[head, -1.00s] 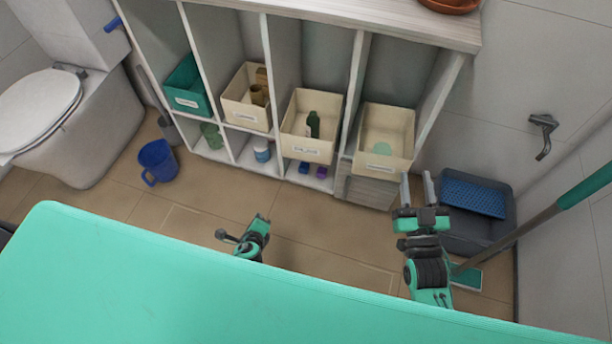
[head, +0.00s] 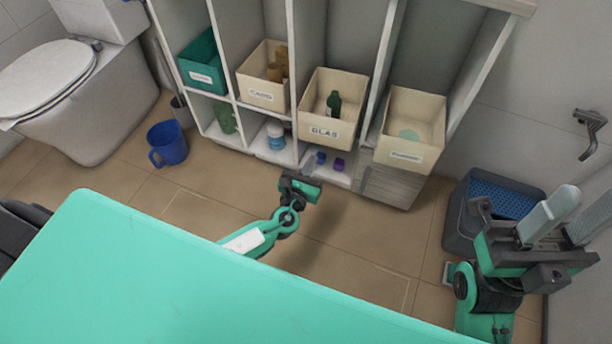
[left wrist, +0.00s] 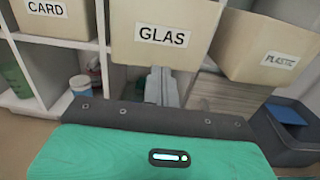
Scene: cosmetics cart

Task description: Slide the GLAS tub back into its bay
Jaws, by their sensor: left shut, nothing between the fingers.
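The GLAS tub (head: 325,131) is a cream open bin with a white label, holding a dark green bottle (head: 333,103). It sits in a bay of the white shelf unit, between the CARD and PLASTIC tubs, and its front appears to stand out past the shelf edge. My left gripper (head: 307,168) is just in front of and below it. In the left wrist view the shut fingers (left wrist: 161,86) point at the tub's lower front, below the label; contact cannot be told. My right gripper (head: 580,208) is open and empty at the far right.
The CARD tub (head: 262,92) and PLASTIC tub (head: 406,153) flank it; a teal tub (head: 203,76) is further left. Small purple items (head: 338,164) lie in the cubby below. A dark grey crate (head: 462,235) stands at right. A blue bucket (head: 168,143) stands left; the floor between is clear.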

